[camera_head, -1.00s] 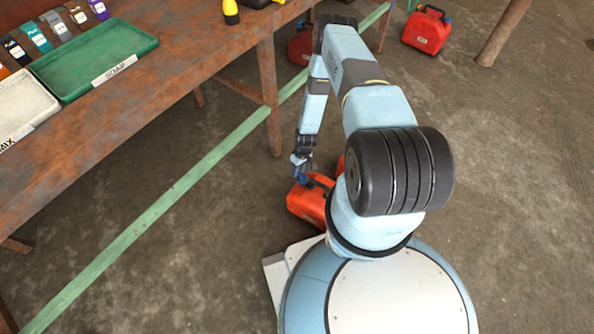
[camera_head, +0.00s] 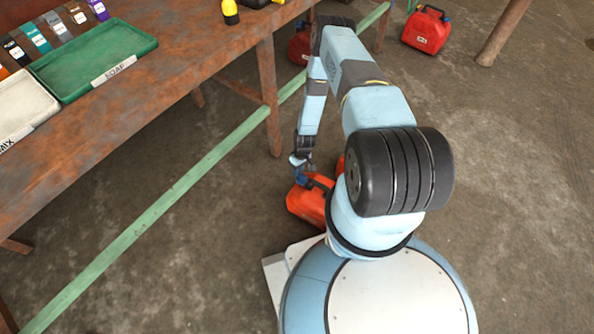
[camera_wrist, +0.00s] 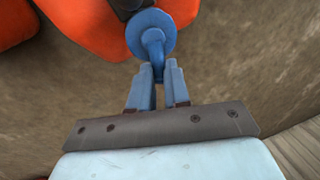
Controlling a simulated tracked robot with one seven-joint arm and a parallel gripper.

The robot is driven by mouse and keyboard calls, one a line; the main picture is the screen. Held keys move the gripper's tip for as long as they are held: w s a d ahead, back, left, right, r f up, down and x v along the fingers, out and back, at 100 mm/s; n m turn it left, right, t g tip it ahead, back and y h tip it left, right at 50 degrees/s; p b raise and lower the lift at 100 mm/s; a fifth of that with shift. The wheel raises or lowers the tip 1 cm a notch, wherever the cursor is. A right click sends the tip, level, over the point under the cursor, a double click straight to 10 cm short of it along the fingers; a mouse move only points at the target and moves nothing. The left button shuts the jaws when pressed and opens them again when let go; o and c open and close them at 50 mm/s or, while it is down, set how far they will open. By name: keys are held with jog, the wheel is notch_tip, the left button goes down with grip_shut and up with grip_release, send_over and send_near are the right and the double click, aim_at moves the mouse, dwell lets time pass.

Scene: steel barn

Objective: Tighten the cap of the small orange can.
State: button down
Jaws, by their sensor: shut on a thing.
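The orange can (camera_head: 306,202) stands on the floor just in front of my base, partly hidden by my arm. Its top also shows in the wrist view (camera_wrist: 105,40). A blue cap (camera_wrist: 151,33), a round disc with a curved blue stem, sits at the can's top edge in the wrist view. My gripper (camera_wrist: 158,72) is shut on the stem, with a finger on each side. In the head view my gripper (camera_head: 302,168) is low over the can's left end. The cap's seat and thread are hidden.
A rusty workbench (camera_head: 190,75) runs along the left, with a green tray (camera_head: 148,42) and a white tray (camera_head: 45,108) on top. A green rail (camera_head: 150,212) runs low along it. A red can (camera_head: 427,32) stands farther back. Floor at right is clear.

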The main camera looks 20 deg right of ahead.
jog(key=shift+d, duration=0.1)
jog(key=m, duration=0.2)
jog(key=d+m, duration=0.1)
jog(key=m, duration=0.2)
jog(key=d+m+t, duration=0.1)
jog(key=m, duration=0.1)
jog(key=shift+s+d, duration=0.15)
jog(key=shift+d, duration=0.05)
jog(key=m, duration=0.2)
jog(key=d+m+t, duration=0.1)
jog(key=shift+s+m, duration=0.25)
jog(key=shift+m, duration=0.15)
jog(key=shift+s+d+m+t+h, duration=0.15)
jog(key=shift+s+d+m, duration=0.1)
jog(key=shift+m, duration=0.75)
jog(key=shift+s+d+m+t+h, duration=0.15)
jog(key=shift+s+m, duration=0.1)
jog(key=shift+m, duration=0.75)
